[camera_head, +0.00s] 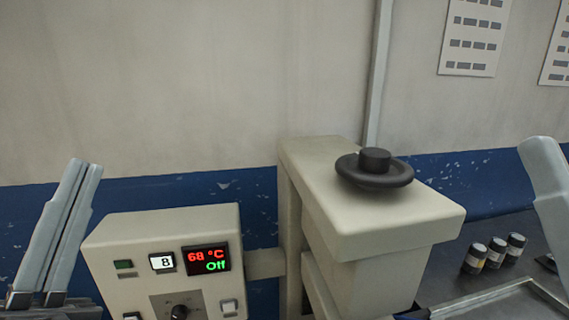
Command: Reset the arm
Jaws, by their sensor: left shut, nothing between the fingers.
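My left gripper (86,168) stands at the left edge with its two pale grey fingers pointing up. The fingers lie side by side, shut, with nothing between them. It is to the left of the control box (105,240) and appears apart from it. At the right edge, a pale grey part of my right gripper (545,180) shows, cut off by the frame. I cannot tell whether it is open or shut.
The control box display (207,260) reads 68 °C and Off, beside a counter (162,262) showing 8. A cream machine housing (395,225) with a black handwheel (374,168) stands at centre right. Several small dark jars (495,252) stand on the grey table at right.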

